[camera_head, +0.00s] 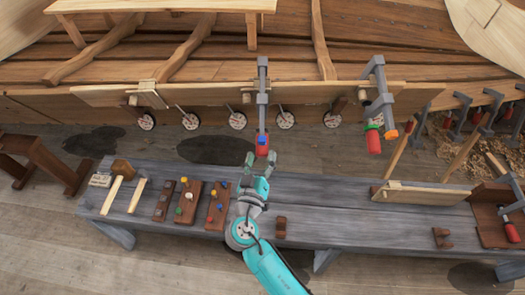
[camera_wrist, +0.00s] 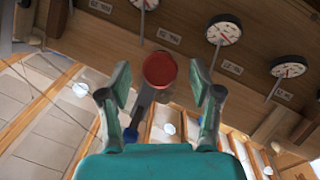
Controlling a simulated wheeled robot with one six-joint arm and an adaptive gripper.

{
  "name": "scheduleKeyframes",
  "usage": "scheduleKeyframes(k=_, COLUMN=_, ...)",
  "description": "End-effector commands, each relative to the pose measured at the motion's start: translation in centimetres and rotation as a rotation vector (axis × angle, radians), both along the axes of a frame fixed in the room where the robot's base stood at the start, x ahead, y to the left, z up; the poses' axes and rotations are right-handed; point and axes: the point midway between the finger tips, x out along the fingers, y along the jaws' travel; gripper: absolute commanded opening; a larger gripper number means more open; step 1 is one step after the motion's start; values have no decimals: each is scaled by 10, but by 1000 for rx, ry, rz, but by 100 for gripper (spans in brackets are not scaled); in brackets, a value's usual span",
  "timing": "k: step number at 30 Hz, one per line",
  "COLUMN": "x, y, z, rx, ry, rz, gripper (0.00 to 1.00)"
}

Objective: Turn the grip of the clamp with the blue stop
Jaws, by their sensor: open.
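The clamp with the blue stop hangs on the plank edge at the middle of the head view, its grey bar (camera_head: 262,95) upright. Its red grip (camera_head: 262,142) is at the lower end. In the wrist view the grip (camera_wrist: 160,69) shows end-on as a round red face. The blue stop (camera_wrist: 130,136) shows below and left of it, at the end of the bar. My gripper (camera_head: 260,160) is open just below the grip. In the wrist view its two fingers stand apart, left and right of the grip, with gaps on both sides. Whether the fingertips reach alongside the grip is hard to tell.
A second clamp with a red grip (camera_head: 373,143), green collar and orange stop (camera_head: 391,135) hangs to the right. Several round dials (camera_head: 237,120) line the plank. Below lies a grey bench (camera_head: 330,210) with mallets and peg blocks. A wooden board (camera_head: 420,193) stands on its right part.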

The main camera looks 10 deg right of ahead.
Motion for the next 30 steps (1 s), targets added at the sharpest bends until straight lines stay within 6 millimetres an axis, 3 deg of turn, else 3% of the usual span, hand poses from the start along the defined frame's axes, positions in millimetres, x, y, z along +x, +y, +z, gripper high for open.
scheduleKeyframes(k=6, x=20, y=-8, z=0, rx=0, ry=0, rz=-1, gripper=64)
scheduleKeyframes(k=17, x=24, y=-10, z=0, rx=-1, ry=0, rz=0, gripper=64)
scheduleKeyframes(k=24, x=24, y=-10, z=0, rx=-1, ry=0, rz=0, gripper=6)
scheduleKeyframes(k=30, x=24, y=-10, z=0, rx=-6, ry=1, rz=-1, gripper=4)
